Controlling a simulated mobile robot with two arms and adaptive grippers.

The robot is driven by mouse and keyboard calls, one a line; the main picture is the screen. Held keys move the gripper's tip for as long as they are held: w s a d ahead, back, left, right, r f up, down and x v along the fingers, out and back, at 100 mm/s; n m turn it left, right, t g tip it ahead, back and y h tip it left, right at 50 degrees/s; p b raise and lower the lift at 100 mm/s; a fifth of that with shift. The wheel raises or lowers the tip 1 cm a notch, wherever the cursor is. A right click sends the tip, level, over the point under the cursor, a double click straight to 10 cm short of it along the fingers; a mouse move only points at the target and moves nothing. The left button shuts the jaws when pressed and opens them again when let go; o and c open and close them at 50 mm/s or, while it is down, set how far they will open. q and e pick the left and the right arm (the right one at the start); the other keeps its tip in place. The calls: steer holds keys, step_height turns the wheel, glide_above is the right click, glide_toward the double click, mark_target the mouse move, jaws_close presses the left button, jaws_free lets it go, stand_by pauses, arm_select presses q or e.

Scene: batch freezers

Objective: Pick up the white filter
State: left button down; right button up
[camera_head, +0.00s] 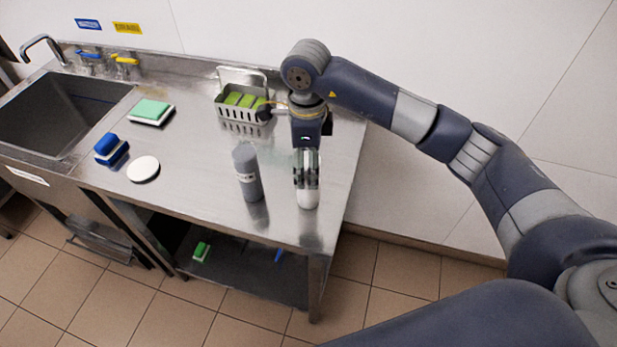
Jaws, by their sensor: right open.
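A flat round white disc (143,169), which looks like the white filter, lies on the steel table (200,180) at the left, near the sink. My right gripper (306,180) points down at the right end of the table, well to the right of the disc. My left gripper is not in view.
A grey bottle (247,173) stands left of my right gripper. A basket (243,112) with green sponges is behind. A blue brush (110,149) and a green-topped pad (152,111) lie near the sink (55,110). The table's middle is mostly clear.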

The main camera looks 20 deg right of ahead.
steer(key=shift+f, duration=0.25)
steer(key=shift+w+f+p, duration=0.1)
steer(key=shift+f+p, duration=0.25)
steer(key=shift+p, duration=0.1)
steer(key=f, duration=0.1)
steer(key=f+p, duration=0.2)
steer(key=f, duration=0.1)
steer(key=shift+s+d, duration=0.15)
steer(key=shift+s, duration=0.15)
steer(key=shift+f, duration=0.15)
steer(key=shift+w+f, duration=0.1)
steer(key=shift+w, duration=0.05)
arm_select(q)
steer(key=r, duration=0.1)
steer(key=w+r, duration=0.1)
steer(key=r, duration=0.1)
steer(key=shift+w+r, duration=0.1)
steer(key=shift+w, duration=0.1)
arm_select(e)
steer(key=c, duration=1.4)
